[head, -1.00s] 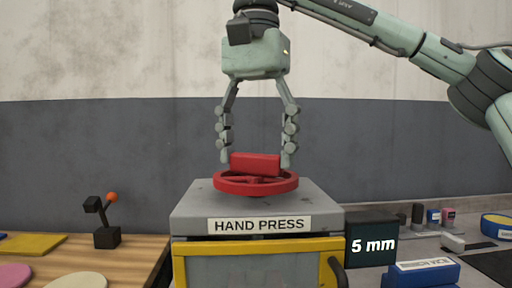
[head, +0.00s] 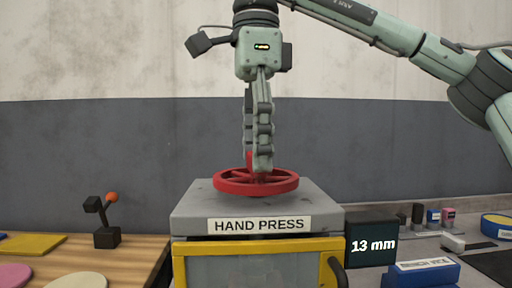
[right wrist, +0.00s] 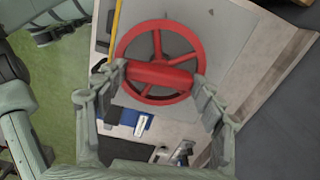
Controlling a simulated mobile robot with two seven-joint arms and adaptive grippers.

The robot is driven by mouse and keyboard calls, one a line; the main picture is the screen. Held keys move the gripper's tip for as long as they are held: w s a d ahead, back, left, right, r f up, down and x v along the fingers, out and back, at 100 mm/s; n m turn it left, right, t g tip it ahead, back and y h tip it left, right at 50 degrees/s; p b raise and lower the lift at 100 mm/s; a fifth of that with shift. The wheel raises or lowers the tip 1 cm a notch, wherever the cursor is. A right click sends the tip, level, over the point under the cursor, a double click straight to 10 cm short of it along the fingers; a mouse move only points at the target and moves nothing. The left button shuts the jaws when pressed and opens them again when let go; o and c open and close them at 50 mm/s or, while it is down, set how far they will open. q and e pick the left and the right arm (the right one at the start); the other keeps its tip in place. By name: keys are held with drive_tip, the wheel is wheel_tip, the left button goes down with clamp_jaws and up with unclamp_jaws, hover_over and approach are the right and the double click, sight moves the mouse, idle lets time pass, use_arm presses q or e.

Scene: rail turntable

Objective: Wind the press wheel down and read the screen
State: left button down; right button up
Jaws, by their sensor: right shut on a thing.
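The red press wheel (head: 228,184) lies flat on top of the grey hand press (head: 195,205). It also shows in the right wrist view (right wrist: 187,45), with its spokes and the red bar (right wrist: 160,75) across its middle. My right gripper (head: 260,165) points straight down over the wheel's centre, seen edge-on. In the right wrist view its fingers (right wrist: 158,80) stand at the two ends of the bar, shut on it. The dark screen (head: 371,245) right of the press reads "13 mm". My left gripper is not in view.
A yellow-framed guard (head: 180,262) with a dark handle (head: 338,270) is on the press front. A blue block (head: 425,275) and small items stand on the right-hand surface. A wooden table at left holds a black stand with an orange ball (head: 112,197).

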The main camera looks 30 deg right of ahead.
drive_tip(key=m, duration=0.4)
drive_tip(key=shift+m, duration=0.3)
drive_tip(key=m, duration=0.4)
drive_tip(key=shift+m, duration=0.3)
drive_tip(key=m, duration=0.4)
drive_tip(key=shift+m, duration=0.3)
drive_tip(key=m, duration=1.3)
drive_tip(key=shift+m, duration=0.3)
drive_tip(key=m, duration=0.7)
drive_tip(key=shift+m, duration=0.5)
drive_tip(key=m+b, duration=0.2)
drive_tip(key=m, duration=0.1)
drive_tip(key=shift+b, duration=0.4)
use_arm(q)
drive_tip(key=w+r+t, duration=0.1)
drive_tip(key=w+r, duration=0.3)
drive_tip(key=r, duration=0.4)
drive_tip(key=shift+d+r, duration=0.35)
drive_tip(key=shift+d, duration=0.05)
use_arm(e)
drive_tip(key=shift+m, duration=0.4)
